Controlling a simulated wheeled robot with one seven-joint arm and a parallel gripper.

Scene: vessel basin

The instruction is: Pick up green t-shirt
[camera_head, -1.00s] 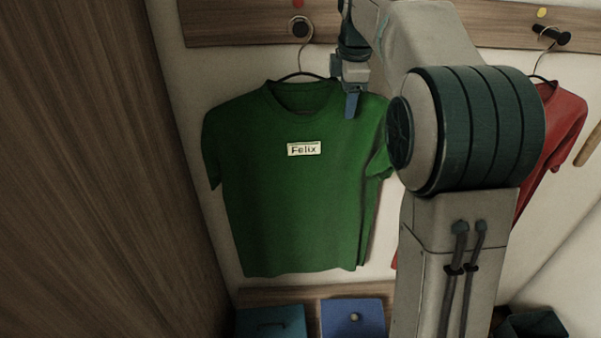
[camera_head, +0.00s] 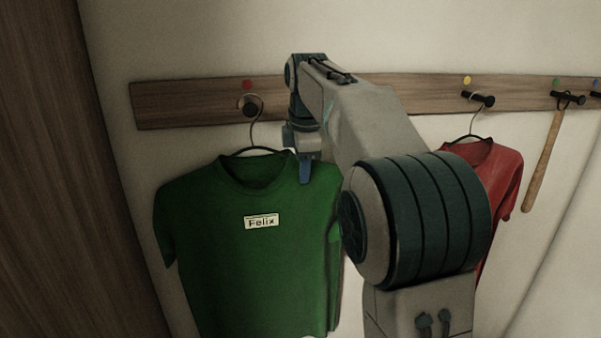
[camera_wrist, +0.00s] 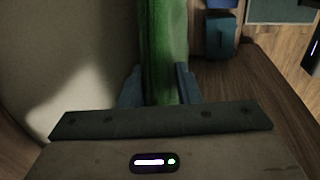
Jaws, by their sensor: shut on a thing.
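The green t-shirt (camera_head: 240,260) with a "Felix" label hangs upright on a dark hanger (camera_head: 253,149). The hanger's hook is at the black peg (camera_head: 249,103) below a red dot; I cannot tell if its weight still rests there. My gripper (camera_head: 305,172) is at the shirt's right shoulder. In the wrist view the green cloth (camera_wrist: 164,50) runs between the two blue-grey fingers of my gripper (camera_wrist: 160,88), which are shut on it. My arm hides part of the shirt's right side.
A wooden peg rail (camera_head: 200,103) runs along the wall. A red t-shirt (camera_head: 490,175) hangs to the right, partly behind my arm. A wooden stick (camera_head: 543,160) hangs farther right. A brown wooden panel (camera_head: 60,200) stands close on the left. A blue box (camera_wrist: 221,36) shows below.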

